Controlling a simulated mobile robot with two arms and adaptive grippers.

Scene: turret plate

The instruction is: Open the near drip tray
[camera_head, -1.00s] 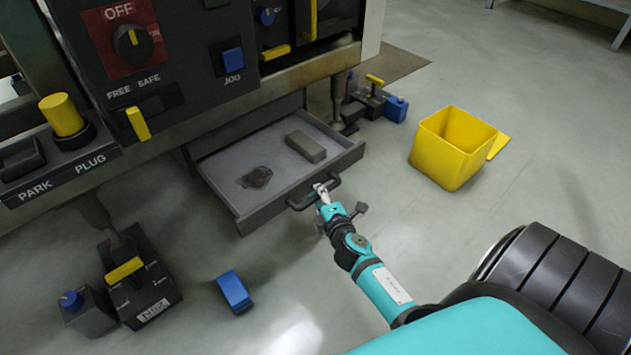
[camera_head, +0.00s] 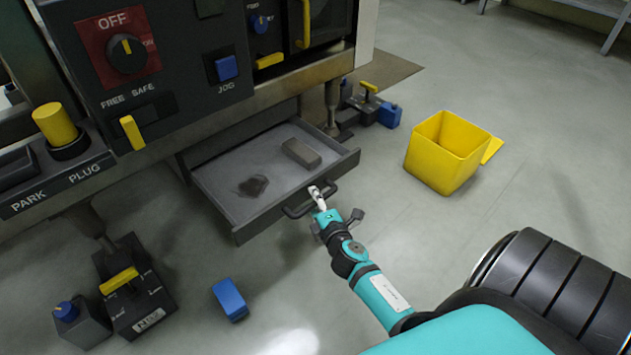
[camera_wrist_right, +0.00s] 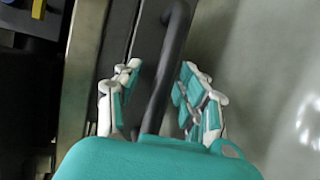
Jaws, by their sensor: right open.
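The near drip tray (camera_head: 222,196) is a grey drawer low under the machine. It stands pulled out, with a dark stain and a grey block (camera_head: 301,153) inside. Its dark bar handle (camera_head: 297,211) is on the front face. My right gripper (camera_head: 318,193) is at the handle's right part. In the right wrist view the handle (camera_wrist_right: 166,75) passes between the two spread fingers of the gripper (camera_wrist_right: 155,100), with gaps on both sides. My left gripper is not in view.
A yellow bin (camera_head: 440,155) stands on the floor to the right. A blue block (camera_head: 230,299) lies on the floor to the left of my arm. Dark foot units stand at the left (camera_head: 135,287) and beyond the tray (camera_head: 372,106). Open floor surrounds the tray's front.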

